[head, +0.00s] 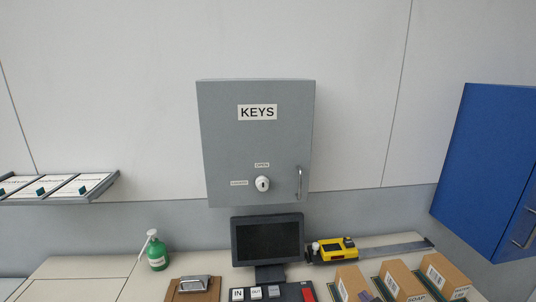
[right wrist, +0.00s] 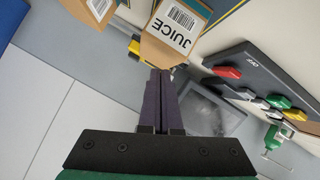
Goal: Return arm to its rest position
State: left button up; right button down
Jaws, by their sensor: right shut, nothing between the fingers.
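My left gripper is in neither view. The grey KEYS cabinet (head: 258,150) hangs on the wall with its door closed, a white lock knob (head: 262,183) and a handle (head: 299,183) on its front.
On the counter stand a dark monitor (head: 267,240), a button panel (head: 272,292), a yellow device (head: 334,249), several brown boxes (head: 404,281), a clipboard (head: 193,289) and a green pump bottle (head: 157,252). A blue cabinet (head: 490,170) juts out at right. A shelf (head: 55,190) is at left.

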jog(key=s+a+f+m+g, duration=0.15)
jog(key=s+f+g, duration=0.25)
jog(key=s, duration=0.6)
jog(key=s+f+m+g, duration=0.2)
jog(key=s+f+g, duration=0.2)
jog(key=s, duration=0.7)
notch_tip(320, 180, down, 28)
jog(key=s+g+b, duration=0.1)
jog(key=g+b, duration=0.1)
jog(key=b, duration=0.4)
jog(key=s+d+f+b, duration=0.1)
jog(key=s+f+b, duration=0.2)
jog(key=s+f, duration=0.5)
jog(key=s+d+f+g+b, duration=0.1)
jog(key=s+f+b, duration=0.2)
jog(key=s+f, duration=0.6)
notch_tip(320, 180, down, 4)
jog(key=shift+s+d+f, duration=0.2)
jog(key=shift+s+d, duration=0.05)
jog(key=shift+d, duration=0.05)
jog(key=shift+n, duration=0.25)
